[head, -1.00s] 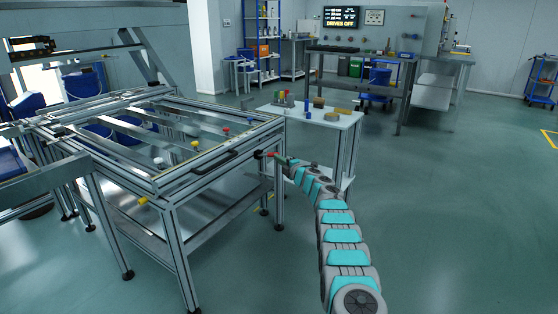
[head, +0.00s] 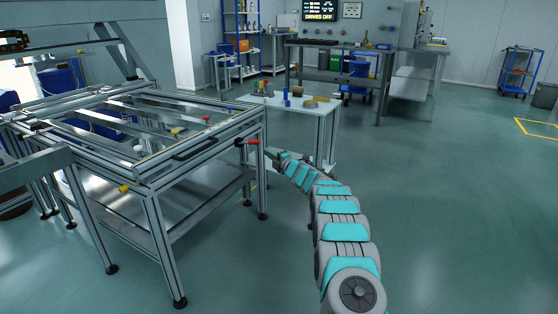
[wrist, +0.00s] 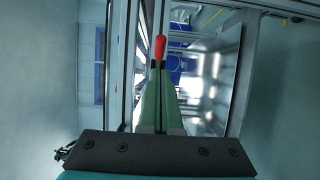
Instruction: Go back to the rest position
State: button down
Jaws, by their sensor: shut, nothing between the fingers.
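My gripper (head: 269,152) is at the end of my teal and grey arm, near the right front corner of the panel fixture (head: 160,171). Its green fingers are closed together in the wrist view (wrist: 159,80), with nothing visible between them. A red-handled lever (head: 253,142) sticks out from that corner, just left of and slightly above the fingertips in the head view. In the wrist view the red handle (wrist: 160,47) shows just beyond the fingertips. A small gap seems to lie between them; contact is hard to rule out.
A small white table (head: 325,108) with blocks stands behind my gripper. A workbench (head: 335,47) stands further back, and a blue trolley (head: 519,72) at the far right. The floor (head: 450,200) to the right of my arm is clear.

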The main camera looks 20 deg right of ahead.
jog(key=s+d+r+m+g+h, duration=0.2)
jog(key=s+d+r+m+h, duration=0.15)
jog(key=s+m, duration=0.4)
jog(key=s+d+r+m+g+h, duration=0.2)
jog(key=s+r+m+h, duration=0.3)
jog(key=s, duration=0.6)
jog(key=s+a+f+m+g, duration=0.2)
jog(key=s+a+m+g, duration=0.1)
jog(key=s, duration=1.7)
jog(key=s+a+f+m+g+y, duration=0.1)
jog(key=s+a+f+m+g, duration=0.2)
jog(key=s, duration=1.8)
jog(key=s+a+f+m+g, duration=0.2)
jog(key=s+a+m+g, duration=0.2)
jog(key=s, duration=1.7)
jog(key=a+g, duration=0.3)
jog(key=g, duration=0.1)
jog(key=shift+a+f+y, duration=0.3)
jog(key=shift+y, duration=0.05)
